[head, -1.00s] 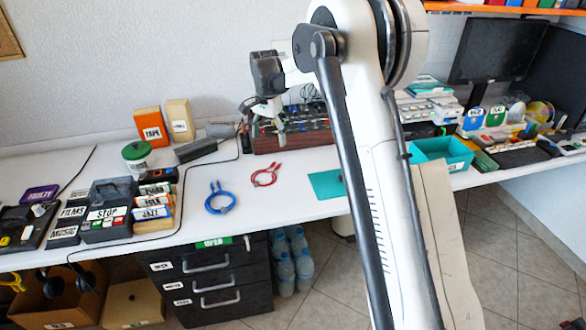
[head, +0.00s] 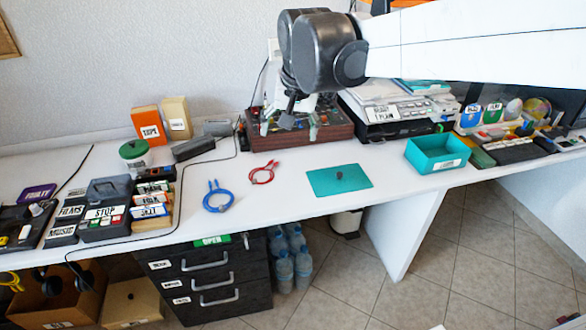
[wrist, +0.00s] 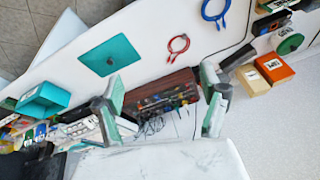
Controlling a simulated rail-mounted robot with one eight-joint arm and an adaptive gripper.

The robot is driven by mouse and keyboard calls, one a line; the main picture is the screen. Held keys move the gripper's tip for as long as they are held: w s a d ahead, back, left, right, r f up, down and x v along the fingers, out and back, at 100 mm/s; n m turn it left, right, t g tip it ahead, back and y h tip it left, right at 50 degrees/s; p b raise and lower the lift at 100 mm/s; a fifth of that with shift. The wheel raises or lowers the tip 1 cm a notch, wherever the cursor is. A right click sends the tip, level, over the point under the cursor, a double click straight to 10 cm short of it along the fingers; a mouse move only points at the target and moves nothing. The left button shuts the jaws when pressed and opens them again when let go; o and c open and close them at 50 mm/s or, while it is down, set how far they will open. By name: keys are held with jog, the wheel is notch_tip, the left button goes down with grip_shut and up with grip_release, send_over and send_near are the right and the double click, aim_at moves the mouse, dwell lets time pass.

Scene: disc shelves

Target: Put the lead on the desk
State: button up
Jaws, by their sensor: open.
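A blue lead (head: 218,197) lies coiled on the white desk (head: 270,215), and a red lead (head: 263,173) lies to its right. Both also show in the wrist view, the blue lead (wrist: 214,16) at the top and the red lead (wrist: 178,46) below it. A brown wooden box (head: 330,134) with coloured parts and dark wires on it stands at the back of the desk. My gripper (head: 286,128) is open above or in front of this box. In the wrist view its fingers are apart, with the box (wrist: 165,78) showing between them and nothing held.
A printer-like device (head: 390,114) stands right of the box. Labelled cases (head: 105,212) crowd the left. The front middle of the desk is clear.

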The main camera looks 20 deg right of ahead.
jog(key=s+f+n+t, duration=0.1)
jog(key=s+f+n, duration=0.1)
jog(key=s, duration=0.7)
jog(key=s+f+n+t, duration=0.2)
jog(key=s+f, duration=0.1)
jog(key=s, duration=0.6)
jog(key=shift+s+a+f, duration=0.2)
jog(key=shift+s, duration=0.2)
dwell(0.3)
